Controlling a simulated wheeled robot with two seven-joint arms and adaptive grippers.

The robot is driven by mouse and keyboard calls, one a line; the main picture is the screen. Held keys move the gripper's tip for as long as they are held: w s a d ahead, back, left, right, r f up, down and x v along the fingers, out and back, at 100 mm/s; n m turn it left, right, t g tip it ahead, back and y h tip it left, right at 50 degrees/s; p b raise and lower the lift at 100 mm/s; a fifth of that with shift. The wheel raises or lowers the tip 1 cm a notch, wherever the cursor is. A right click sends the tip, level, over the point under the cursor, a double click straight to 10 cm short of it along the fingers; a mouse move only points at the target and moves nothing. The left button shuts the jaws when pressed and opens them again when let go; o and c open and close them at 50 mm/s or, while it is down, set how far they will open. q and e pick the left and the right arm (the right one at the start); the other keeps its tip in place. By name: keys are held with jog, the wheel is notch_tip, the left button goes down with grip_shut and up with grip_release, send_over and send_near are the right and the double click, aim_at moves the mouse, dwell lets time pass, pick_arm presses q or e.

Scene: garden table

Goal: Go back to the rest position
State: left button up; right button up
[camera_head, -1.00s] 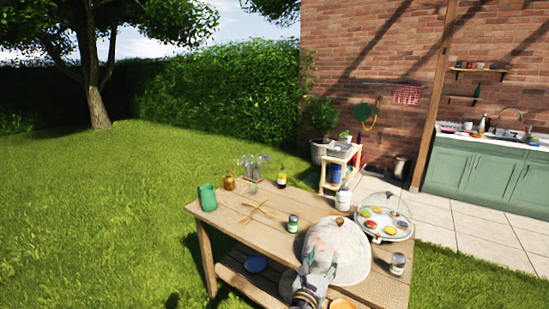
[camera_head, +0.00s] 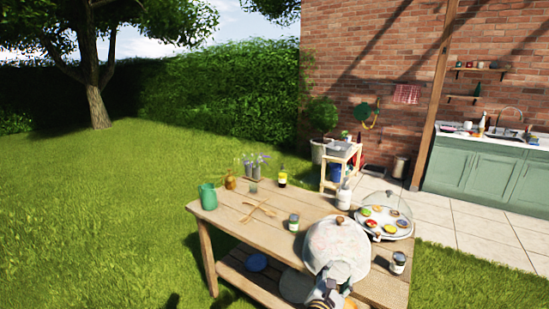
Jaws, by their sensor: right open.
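My right gripper (camera_head: 325,291) shows at the bottom of the head view, at the near edge of the wooden table (camera_head: 232,222). It is open, just in front of a pale mesh dome cover (camera_head: 338,246) with a round knob on top. It overlaps the cover's lower edge in the picture; I cannot tell whether they touch. Its fingertips are small and hard to make out. My left gripper is not in view.
On the table stand a green pitcher (camera_head: 208,197), wooden utensils (camera_head: 258,210), a small jar (camera_head: 294,222), a white bottle (camera_head: 344,198), a can (camera_head: 398,262) and a glass-covered round tray (camera_head: 405,232). Open lawn (camera_head: 90,220) lies left.

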jog(key=s+d+f+m+g+y, duration=0.2)
jog(key=s+d+f+m+g, duration=0.15)
jog(key=s+f+m, duration=0.35)
jog(key=s+d+f+m+g+y, duration=0.2)
jog(key=s+f+m+g+y, duration=0.15)
jog(key=s+m, duration=0.55)
jog(key=s+a+m+g+y, duration=0.2)
jog(key=s+m+g+y, duration=0.1)
jog(key=s+m, duration=0.5)
jog(key=s+f+n+g, duration=0.1)
jog(key=s+f, duration=0.1)
jog(key=f, duration=1.5)
jog(key=s+f, duration=0.3)
jog(key=f, duration=1.5)
jog(key=s+d+f, duration=0.2)
jog(key=s+f, duration=0.7)
jog(key=s, duration=0.1)
jog(key=s+d+f+g, duration=0.1)
jog(key=s+d+f, duration=0.1)
jog(key=s+f, duration=0.7)
jog(key=shift+s+d+f+g, duration=0.3)
jog(key=shift+s+d+f, duration=0.05)
jog(key=shift+s, duration=0.85)
